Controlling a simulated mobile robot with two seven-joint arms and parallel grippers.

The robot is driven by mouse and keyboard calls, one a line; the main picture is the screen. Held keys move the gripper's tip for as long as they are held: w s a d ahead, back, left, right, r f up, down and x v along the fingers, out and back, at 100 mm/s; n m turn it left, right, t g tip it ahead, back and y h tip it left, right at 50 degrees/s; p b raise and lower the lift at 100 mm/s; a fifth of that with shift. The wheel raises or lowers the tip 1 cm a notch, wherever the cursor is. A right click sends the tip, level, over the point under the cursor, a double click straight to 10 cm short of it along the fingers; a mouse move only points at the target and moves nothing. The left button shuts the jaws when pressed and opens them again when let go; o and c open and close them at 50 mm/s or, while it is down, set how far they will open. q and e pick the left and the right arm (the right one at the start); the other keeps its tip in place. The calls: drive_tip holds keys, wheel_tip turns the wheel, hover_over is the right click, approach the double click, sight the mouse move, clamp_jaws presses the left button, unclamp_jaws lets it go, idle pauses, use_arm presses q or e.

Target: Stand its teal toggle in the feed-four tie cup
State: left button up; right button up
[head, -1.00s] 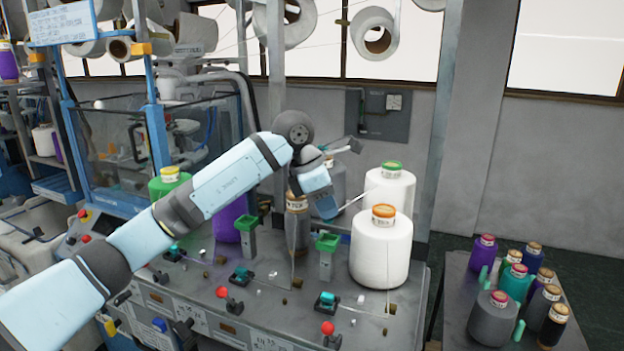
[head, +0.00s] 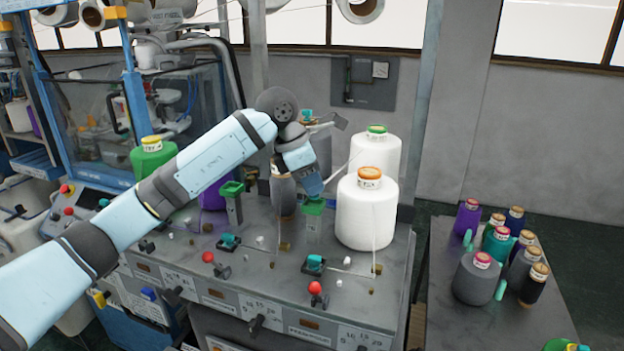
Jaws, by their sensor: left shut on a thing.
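My left gripper (head: 314,189) points downward just over or beside a green-topped cup post (head: 313,206) on the machine deck. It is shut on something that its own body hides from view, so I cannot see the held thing. A thin pale line runs from beside the gripper up toward the white cones. A second green-topped post (head: 232,188) stands further left. Two teal pieces sit in black bases on the deck, one at front right (head: 315,262) and one further left (head: 228,240). I cannot read which feed is number four. My right gripper is not in view.
A large white cone with an orange top (head: 367,213) stands right of the gripper, with a green-topped white cone (head: 375,153) behind. A side table (head: 452,310) holds several cones and pale teal sticks (head: 501,290).

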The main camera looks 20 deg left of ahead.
use_arm(q)
drive_tip(key=shift+f+b, duration=0.8)
drive_tip(key=shift+f, duration=0.25)
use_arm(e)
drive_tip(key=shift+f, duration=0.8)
use_arm(q)
drive_tip(key=o, duration=0.8)
